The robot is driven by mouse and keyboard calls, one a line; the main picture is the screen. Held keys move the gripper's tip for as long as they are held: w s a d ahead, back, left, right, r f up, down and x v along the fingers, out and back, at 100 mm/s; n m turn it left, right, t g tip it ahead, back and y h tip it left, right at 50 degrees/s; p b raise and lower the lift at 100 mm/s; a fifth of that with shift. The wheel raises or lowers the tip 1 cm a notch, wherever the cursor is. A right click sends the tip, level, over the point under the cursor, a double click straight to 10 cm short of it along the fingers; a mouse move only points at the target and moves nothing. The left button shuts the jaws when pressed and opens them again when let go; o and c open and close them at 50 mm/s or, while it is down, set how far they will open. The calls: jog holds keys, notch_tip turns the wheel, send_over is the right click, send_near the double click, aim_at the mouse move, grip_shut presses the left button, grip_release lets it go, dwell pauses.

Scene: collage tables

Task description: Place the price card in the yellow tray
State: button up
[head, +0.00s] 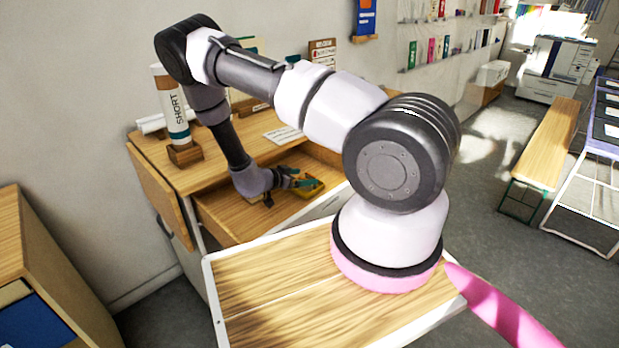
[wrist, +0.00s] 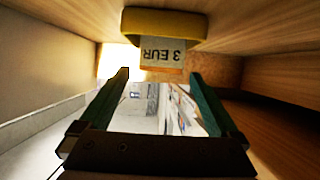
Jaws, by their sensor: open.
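The yellow tray (head: 312,190) is in the open drawer in the head view, partly hidden behind my gripper (head: 302,181). The wrist view appears upside down and shows the yellow tray (wrist: 164,22) at its top. The price card (wrist: 162,52), pale with "3 EUR" printed on it, shows inverted against the tray's rim and appears to stand in or at the tray. My gripper (wrist: 160,75) is open, with its two green fingers either side of the card in the picture. No contact with the card shows.
The drawer (head: 225,215) has wooden walls close around my gripper. A low wooden cabinet (head: 45,270) is at the left.

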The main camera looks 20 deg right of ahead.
jog(key=v, duration=0.7)
jog(key=shift+s+a+r, duration=0.1)
jog(key=shift+s+a, duration=0.05)
jog(key=shift+a, duration=0.05)
